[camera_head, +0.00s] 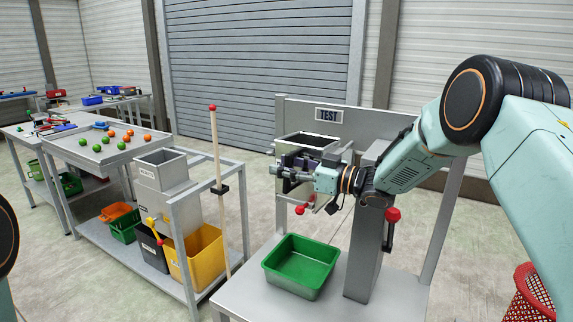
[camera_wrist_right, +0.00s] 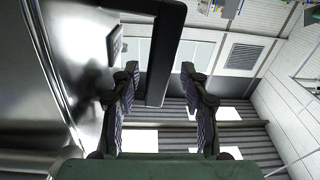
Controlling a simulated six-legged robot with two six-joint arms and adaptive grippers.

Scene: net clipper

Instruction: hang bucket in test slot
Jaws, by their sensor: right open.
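A grey metal bucket (camera_head: 302,141) with an open, dark top is at the test station, just below the TEST sign (camera_head: 328,115). My right gripper (camera_head: 283,170) is in front of it and hides part of its front. In the right wrist view the gripper (camera_wrist_right: 164,100) is open, with its fingers apart. A dark bent bar (camera_wrist_right: 163,60) reaches down between them; I cannot tell whether it touches either finger. A shiny metal wall (camera_wrist_right: 75,75) fills the left of that view. How the bucket is supported is hidden. My left gripper is out of view.
A green bin (camera_head: 301,264) stands on the station's lower shelf beside a grey post (camera_head: 366,245). Red knobs (camera_head: 392,214) stick out nearby. A rack at left holds a yellow bin (camera_head: 201,257) and an upright pole (camera_head: 217,165). A red basket (camera_head: 530,292) stands at lower right.

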